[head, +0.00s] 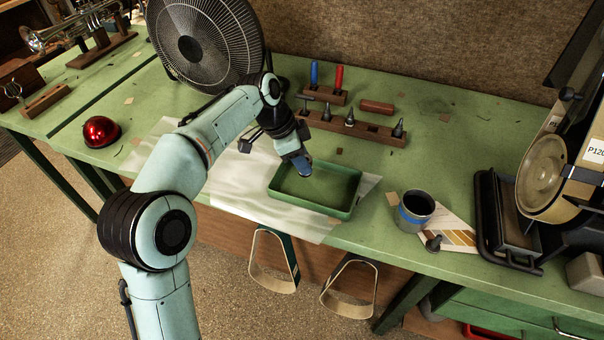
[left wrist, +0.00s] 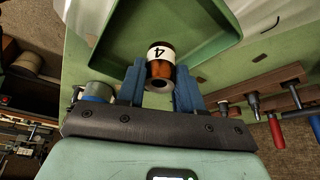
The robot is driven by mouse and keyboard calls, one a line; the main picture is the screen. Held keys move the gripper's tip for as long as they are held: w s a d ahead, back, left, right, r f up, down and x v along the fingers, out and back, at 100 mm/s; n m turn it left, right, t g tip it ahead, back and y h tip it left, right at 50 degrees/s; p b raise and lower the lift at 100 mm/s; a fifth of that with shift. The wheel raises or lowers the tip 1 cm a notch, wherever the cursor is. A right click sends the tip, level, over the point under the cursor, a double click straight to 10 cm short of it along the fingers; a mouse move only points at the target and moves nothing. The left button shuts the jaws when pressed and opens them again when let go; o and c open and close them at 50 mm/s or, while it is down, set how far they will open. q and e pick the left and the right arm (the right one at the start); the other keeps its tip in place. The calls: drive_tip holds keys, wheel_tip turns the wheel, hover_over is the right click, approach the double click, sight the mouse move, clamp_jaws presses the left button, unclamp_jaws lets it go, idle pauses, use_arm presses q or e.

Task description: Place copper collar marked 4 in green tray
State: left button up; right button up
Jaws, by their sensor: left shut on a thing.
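The copper collar marked 4 (left wrist: 161,62) is a short copper-brown ring with a white band and a black 4, seen in the left wrist view. My left gripper (left wrist: 160,88) is shut on it, with a blue finger on each side. In the head view my left gripper (head: 303,172) points down over the left part of the green tray (head: 320,203), and the collar cannot be made out there. The tray's floor looks bare where it shows. How high the collar is above the floor is hard to tell. My right gripper is not in view.
Behind the tray, a wooden rack (head: 352,128) holds several tools. A dark can with a blue band (head: 415,210) stands right of the tray. A black fan (head: 205,45) stands behind my arm, a red dome (head: 101,131) at left, and a grinding machine (head: 545,175) at right.

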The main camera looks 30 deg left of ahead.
use_arm(q)
drive_tip(key=shift+f+b, duration=0.5)
drive_tip(key=shift+f, duration=1.7)
drive_tip(key=shift+f, duration=0.25)
drive_tip(key=o, duration=1.1)
drive_tip(key=shift+r, duration=0.15)
drive_tip(key=shift+a+r, duration=0.1)
drive_tip(key=shift+r, duration=0.25)
drive_tip(key=p+v, duration=0.2)
drive_tip(key=v, duration=0.9)
drive_tip(key=shift+s+a+r+p, duration=0.1)
drive_tip(key=shift+s+r+p, duration=0.1)
drive_tip(key=shift+p, duration=0.15)
drive_tip(key=shift+w, duration=0.1)
